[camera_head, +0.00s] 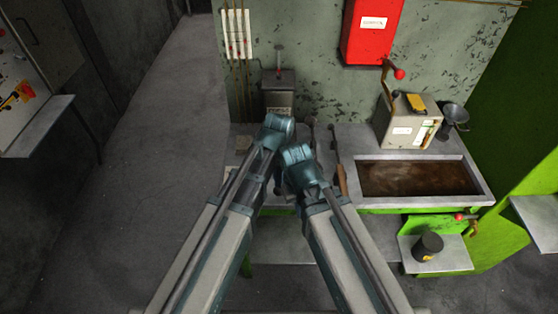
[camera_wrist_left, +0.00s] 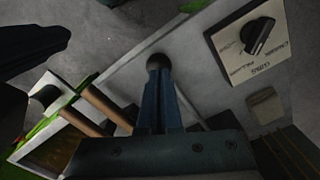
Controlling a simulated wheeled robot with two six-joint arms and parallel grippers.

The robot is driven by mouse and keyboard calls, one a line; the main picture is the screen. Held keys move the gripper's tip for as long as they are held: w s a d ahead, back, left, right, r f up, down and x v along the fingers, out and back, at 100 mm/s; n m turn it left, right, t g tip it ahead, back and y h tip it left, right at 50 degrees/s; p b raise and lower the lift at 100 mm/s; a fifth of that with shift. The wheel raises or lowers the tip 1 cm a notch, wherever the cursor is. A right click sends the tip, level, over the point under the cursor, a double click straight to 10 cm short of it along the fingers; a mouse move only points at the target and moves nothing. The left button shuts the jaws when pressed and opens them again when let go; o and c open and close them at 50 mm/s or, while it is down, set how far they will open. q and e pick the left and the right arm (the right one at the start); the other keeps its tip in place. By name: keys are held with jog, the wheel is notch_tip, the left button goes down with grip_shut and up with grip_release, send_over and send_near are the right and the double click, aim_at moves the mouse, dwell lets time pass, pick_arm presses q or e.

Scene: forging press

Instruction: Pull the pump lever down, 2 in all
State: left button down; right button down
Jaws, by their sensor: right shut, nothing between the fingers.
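A lever with a red ball knob (camera_head: 399,74) rises from a beige box (camera_head: 404,122) at the right of the bench. A second red-knobbed lever (camera_head: 460,216) sits low on the green frame; I cannot tell which is the pump lever. My left gripper (camera_wrist_left: 165,95) points over the bench in the left wrist view, its blue fingers close together with a dark ball at their tips. Whether it grips the ball is unclear. My right gripper (camera_head: 278,183) is shut and empty, mostly hidden by its own arm. Both are left of the red knobs, clear of them.
A grey box (camera_head: 280,100) with an upright lever stands at the bench's back left. Wooden-handled tools (camera_head: 339,170) lie beside a brown-filled trough (camera_head: 418,178). A gas dial plate (camera_wrist_left: 253,40) shows in the left wrist view. A black cup (camera_head: 428,246) stands lower right.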

pick_arm(q)
jog(key=shift+f+b, duration=0.35)
jog(key=shift+f, duration=0.4)
notch_tip(320, 180, up, 11)
jog(key=w+p, duration=0.2)
jog(key=p, duration=0.9)
jog(key=s+a+f+n+b, duration=0.1)
jog(key=s+a+f+b, duration=0.2)
jog(key=s, duration=0.3)
jog(key=s+a+f+n+y+b, duration=0.1)
jog(key=s+a+f+b, duration=0.2)
jog(key=s, duration=0.3)
jog(key=shift+s, duration=0.15)
